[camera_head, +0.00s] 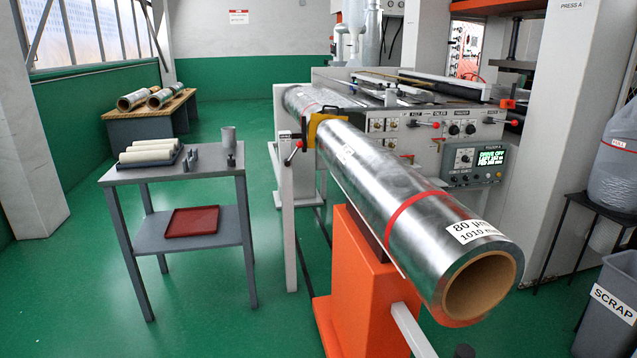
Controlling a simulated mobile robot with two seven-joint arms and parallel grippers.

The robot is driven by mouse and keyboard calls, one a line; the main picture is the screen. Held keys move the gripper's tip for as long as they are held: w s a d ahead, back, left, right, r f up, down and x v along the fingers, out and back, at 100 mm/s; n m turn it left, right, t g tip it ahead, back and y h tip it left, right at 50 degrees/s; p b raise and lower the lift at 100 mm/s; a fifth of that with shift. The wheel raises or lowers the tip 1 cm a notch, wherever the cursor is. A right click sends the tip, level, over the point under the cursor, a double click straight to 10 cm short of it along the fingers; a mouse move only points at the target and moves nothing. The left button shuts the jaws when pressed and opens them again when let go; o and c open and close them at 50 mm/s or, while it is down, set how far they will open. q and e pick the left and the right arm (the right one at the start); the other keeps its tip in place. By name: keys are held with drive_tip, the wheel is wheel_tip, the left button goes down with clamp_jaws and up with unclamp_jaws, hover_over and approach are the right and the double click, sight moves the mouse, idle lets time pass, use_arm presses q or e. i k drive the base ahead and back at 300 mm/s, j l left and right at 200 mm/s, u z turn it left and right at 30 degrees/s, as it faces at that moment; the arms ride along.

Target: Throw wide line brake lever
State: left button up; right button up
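A dark lever with a red knob (298,145) sticks out at the top of a pale post, left of the far part of the large foil roll (390,180). Another red-knobbed lever (436,124) is on the front of the grey machine. I cannot tell from labels which one is the wide line brake lever. The large roll has a red band and a label reading 80 µm and 1010. A yellow and black piece (325,125) sits at the roll's far end. Neither of my grippers is in view.
An orange stand (365,290) is under the roll. A grey table (180,172) with pale rollers and a red tray (190,222) below stands left. A lit display (490,157) is on the machine. A scrap bin (607,300) is at right.

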sight(300, 145)
drive_tip(key=i+j, duration=0.55)
drive_tip(key=j, duration=0.15)
drive_tip(key=i+j+z, duration=0.15)
drive_tip(key=i+j, duration=0.3)
drive_tip(key=i, duration=0.25)
drive_tip(key=i+j+z, duration=0.2)
drive_tip(key=i+j, duration=0.3)
drive_tip(key=i, duration=0.2)
